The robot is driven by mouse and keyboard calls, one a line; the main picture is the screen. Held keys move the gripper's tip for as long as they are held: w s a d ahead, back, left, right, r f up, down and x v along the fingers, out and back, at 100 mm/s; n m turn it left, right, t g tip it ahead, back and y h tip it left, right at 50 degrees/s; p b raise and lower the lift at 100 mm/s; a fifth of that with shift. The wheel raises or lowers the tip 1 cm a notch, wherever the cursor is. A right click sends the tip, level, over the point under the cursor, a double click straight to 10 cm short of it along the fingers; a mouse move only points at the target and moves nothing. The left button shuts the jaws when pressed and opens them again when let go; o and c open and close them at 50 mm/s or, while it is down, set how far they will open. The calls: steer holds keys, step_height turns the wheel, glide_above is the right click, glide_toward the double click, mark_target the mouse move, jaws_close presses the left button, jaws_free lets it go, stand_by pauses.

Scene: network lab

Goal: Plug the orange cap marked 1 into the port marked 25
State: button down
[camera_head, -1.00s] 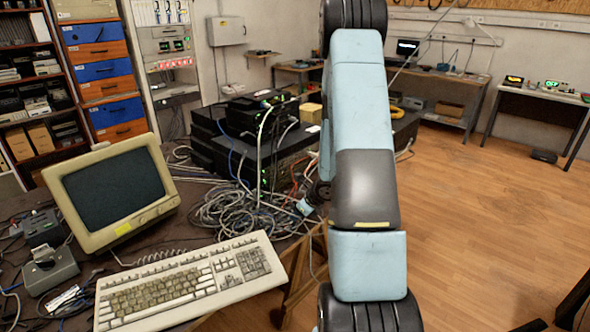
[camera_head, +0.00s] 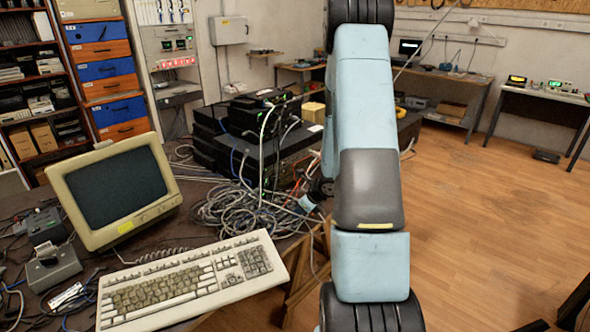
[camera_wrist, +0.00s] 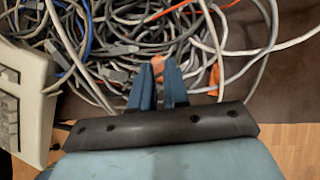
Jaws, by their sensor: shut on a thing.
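My gripper (camera_wrist: 158,85) shows in the wrist view, with its two blue fingers nearly together. They are shut on a small orange cap (camera_wrist: 158,66), which shows between and just past the fingertips. Any number on the cap is too small to read. Another orange piece (camera_wrist: 214,80) lies to the right of the fingers near the table edge; I cannot tell what it is. I cannot make out a port marked 25; stacked black network boxes (camera_head: 285,150) stand on the table behind the cables.
A tangle of grey cables (camera_head: 235,210) lies on the table, and it also fills the top of the wrist view (camera_wrist: 120,30). A beige keyboard (camera_head: 190,280) and an old monitor (camera_head: 115,190) stand at left. Wooden floor (camera_head: 470,220) is open at right.

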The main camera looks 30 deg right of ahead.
steer(key=shift+s+r, duration=0.1)
steer(key=shift+r, duration=1.75)
steer(key=c, duration=1.6)
jaws_free()
steer(key=shift+c, duration=0.2)
jaws_close()
steer(key=shift+m+h, duration=0.4)
steer(key=shift+m, duration=0.4)
steer(key=w+d, duration=0.7)
steer(key=w, duration=0.1)
steer(key=w+d, duration=0.7)
steer(key=shift+w+d+r, duration=0.1)
steer(key=shift+w+d, duration=0.25)
steer(key=shift+d, duration=0.05)
steer(key=shift+w+a, duration=0.25)
steer(key=shift+w, duration=0.5)
steer(key=shift+w+a, duration=0.25)
steer(key=shift+w, duration=0.55)
steer(key=shift+w+a, duration=0.25)
steer(key=shift+w, duration=0.5)
